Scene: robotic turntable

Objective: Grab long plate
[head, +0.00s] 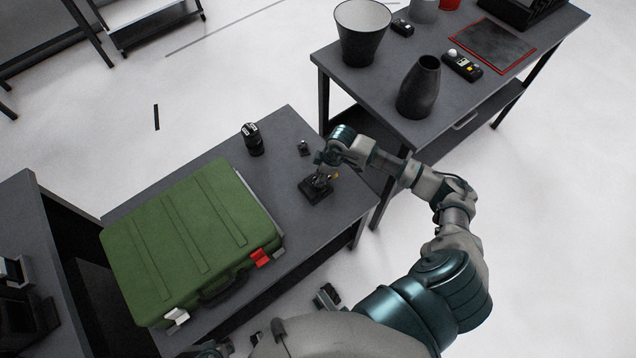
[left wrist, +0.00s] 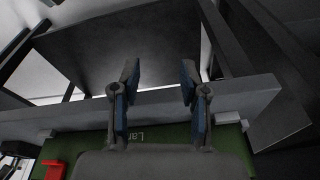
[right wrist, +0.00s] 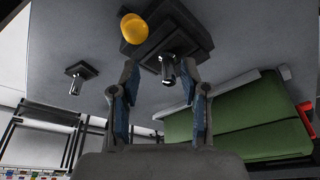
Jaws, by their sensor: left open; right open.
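No part that I can surely call the long plate stands out. A black square device (head: 315,189) with a metal post and a yellow knob sits on the grey table's right part. It also shows in the right wrist view (right wrist: 190,30), with the yellow knob (right wrist: 134,28) at its left. My right gripper (head: 325,174) is just above this device. Its fingers are open in the right wrist view (right wrist: 159,80), with the post's end showing between them; contact cannot be told. My left gripper (left wrist: 158,80) is open and empty in the left wrist view, near a grey table edge.
A green case (head: 190,238) with red and white latches fills the grey table's left part. A black cylinder (head: 253,139) and small black piece (head: 304,148) stand behind the device. A second table holds a bucket (head: 362,35), vase (head: 419,88) and red-edged mat (head: 491,45).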

